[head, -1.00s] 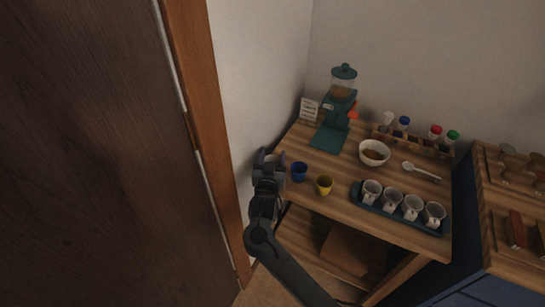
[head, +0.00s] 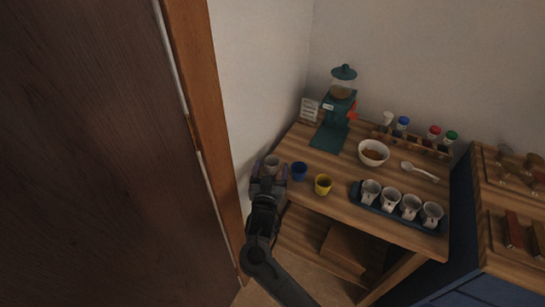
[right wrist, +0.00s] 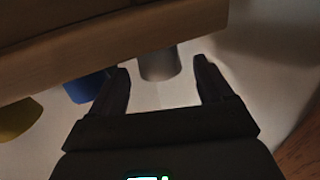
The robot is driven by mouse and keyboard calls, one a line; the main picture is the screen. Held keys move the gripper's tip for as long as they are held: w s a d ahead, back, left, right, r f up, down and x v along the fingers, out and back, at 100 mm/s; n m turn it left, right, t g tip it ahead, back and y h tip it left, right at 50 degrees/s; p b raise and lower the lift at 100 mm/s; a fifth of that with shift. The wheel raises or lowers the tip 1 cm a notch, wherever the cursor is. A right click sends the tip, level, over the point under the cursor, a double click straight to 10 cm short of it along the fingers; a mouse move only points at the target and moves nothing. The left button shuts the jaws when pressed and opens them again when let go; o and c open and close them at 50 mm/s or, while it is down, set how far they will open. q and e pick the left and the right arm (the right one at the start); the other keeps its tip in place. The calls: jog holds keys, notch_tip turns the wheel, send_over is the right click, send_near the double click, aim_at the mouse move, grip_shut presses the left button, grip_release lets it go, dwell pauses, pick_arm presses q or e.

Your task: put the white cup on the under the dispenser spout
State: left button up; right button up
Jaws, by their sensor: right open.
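The green dispenser (head: 337,112) stands at the back left, with a clear hopper, an orange-red part and a flat green base. My left gripper is not in view.
A bowl of brown contents (head: 373,152), a spoon (head: 420,171), a rack of coloured-lid jars (head: 412,143) and a dark tray (head: 367,206) of white cups share the table (head: 340,170). A wall and wooden door frame (head: 205,130) are close on the left.

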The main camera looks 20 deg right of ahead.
aim_at(271, 167)
jog(key=v, duration=0.4)
jog(key=shift+s+p, duration=0.1)
jog(key=shift+p, duration=0.2)
jog(key=shift+s+a, duration=0.3)
jog(key=shift+s, duration=0.25)
jog(key=c, duration=0.4)
jog(key=shift+s, duration=0.15)
